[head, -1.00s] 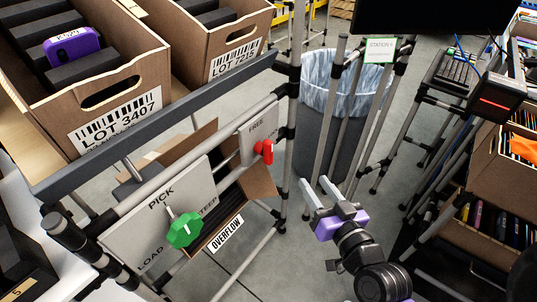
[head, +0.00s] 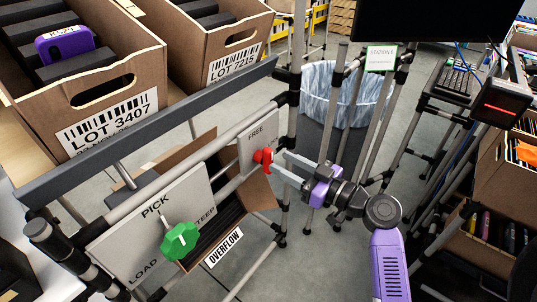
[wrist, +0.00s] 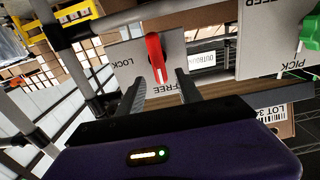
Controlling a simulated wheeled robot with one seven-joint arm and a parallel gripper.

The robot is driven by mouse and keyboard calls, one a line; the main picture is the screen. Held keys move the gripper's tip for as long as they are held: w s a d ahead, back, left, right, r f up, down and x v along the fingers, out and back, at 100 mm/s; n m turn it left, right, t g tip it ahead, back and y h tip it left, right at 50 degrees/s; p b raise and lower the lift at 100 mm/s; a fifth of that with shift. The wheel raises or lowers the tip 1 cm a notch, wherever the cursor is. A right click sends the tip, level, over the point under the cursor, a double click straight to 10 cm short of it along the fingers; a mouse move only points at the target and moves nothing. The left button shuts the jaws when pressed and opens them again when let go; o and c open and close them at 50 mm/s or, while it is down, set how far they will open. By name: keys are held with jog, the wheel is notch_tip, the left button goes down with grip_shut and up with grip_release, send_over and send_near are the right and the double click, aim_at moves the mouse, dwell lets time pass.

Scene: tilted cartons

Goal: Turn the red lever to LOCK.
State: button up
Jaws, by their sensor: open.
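The red lever (head: 262,158) is mounted on a small grey plate (head: 252,143) on the rack frame, below the shelf. In the wrist view the red lever (wrist: 156,58) points towards the word FREE, and LOCK is printed to the left on the plate (wrist: 126,58). In the head view LOCK cannot be read. My gripper (head: 280,162) is open in front of the lever, its fingers pointing at it. In the wrist view my gripper (wrist: 162,92) has one finger to each side, just short of the lever; contact cannot be told.
A green knob (head: 181,241) sits on a larger plate (head: 150,222) marked PICK, STEEP and LOAD, left of the lever. An OVERFLOW carton (head: 260,190) is behind the rails. Lot cartons (head: 110,107) stand tilted above. A lined bin (head: 345,90) stands behind my arm.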

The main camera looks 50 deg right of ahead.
aim_at(272, 157)
jog(key=w, duration=0.5)
jog(key=shift+w+p, duration=0.3)
jog(key=shift+w, duration=0.05)
jog(key=shift+c, duration=0.4)
grip_shut()
